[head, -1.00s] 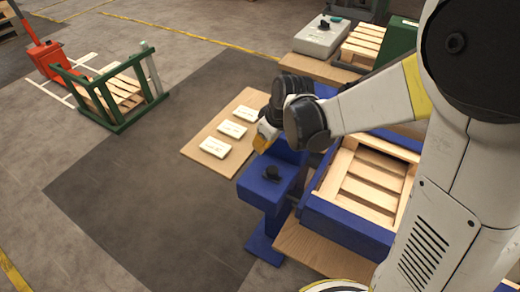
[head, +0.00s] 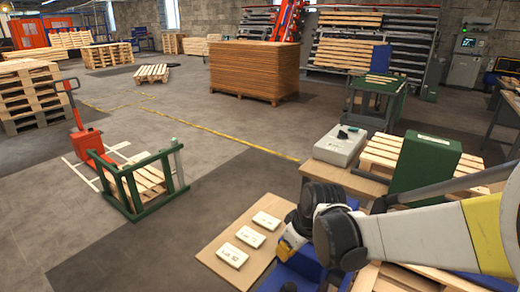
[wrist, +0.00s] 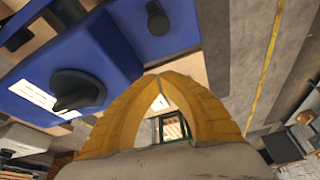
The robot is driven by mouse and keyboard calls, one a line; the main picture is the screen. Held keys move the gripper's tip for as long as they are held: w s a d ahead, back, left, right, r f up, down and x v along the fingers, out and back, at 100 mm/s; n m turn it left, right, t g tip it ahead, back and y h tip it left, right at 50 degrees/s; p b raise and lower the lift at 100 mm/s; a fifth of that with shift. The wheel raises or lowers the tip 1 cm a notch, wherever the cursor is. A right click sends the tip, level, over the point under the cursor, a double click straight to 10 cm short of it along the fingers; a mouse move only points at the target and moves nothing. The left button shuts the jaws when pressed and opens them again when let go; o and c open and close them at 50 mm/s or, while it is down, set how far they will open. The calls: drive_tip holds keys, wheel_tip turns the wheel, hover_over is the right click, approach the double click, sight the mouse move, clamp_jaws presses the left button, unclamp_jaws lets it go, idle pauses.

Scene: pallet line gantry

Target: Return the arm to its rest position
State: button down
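My arm reaches in from the right of the head view. My gripper (head: 288,243), with yellow fingers, is above the blue stand (head: 305,266) and just right of the board with cards. In the wrist view its two yellow fingers (wrist: 160,78) arch together and meet at the tips. Nothing shows between the fingertips. A blue housing (wrist: 105,48) with a black knob (wrist: 78,90) fills the upper left of the wrist view. The lower part of the arm is cut off by the frame in the head view.
A wooden board (head: 213,256) with three white cards lies left of my gripper. A grey box (head: 340,146) and a green block (head: 425,163) stand behind the arm. A green frame (head: 118,190) and a red pallet jack (head: 92,147) stand left. Floor between is clear.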

drive_tip(key=s+d+r+m+t+h, duration=0.1)
drive_tip(key=s+d+r+m+t, duration=0.1)
drive_tip(key=s+d+r+m, duration=0.2)
drive_tip(key=s+d+r+m+t+h, duration=0.1)
drive_tip(key=s+d+r+m+t, duration=0.1)
drive_tip(key=s+d+r, duration=0.4)
drive_tip(key=s+m, duration=0.1)
drive_tip(key=s, duration=0.4)
drive_tip(key=shift+s+r+m, duration=0.2)
drive_tip(key=shift+r+m, duration=0.15)
drive_tip(key=shift+m, duration=0.05)
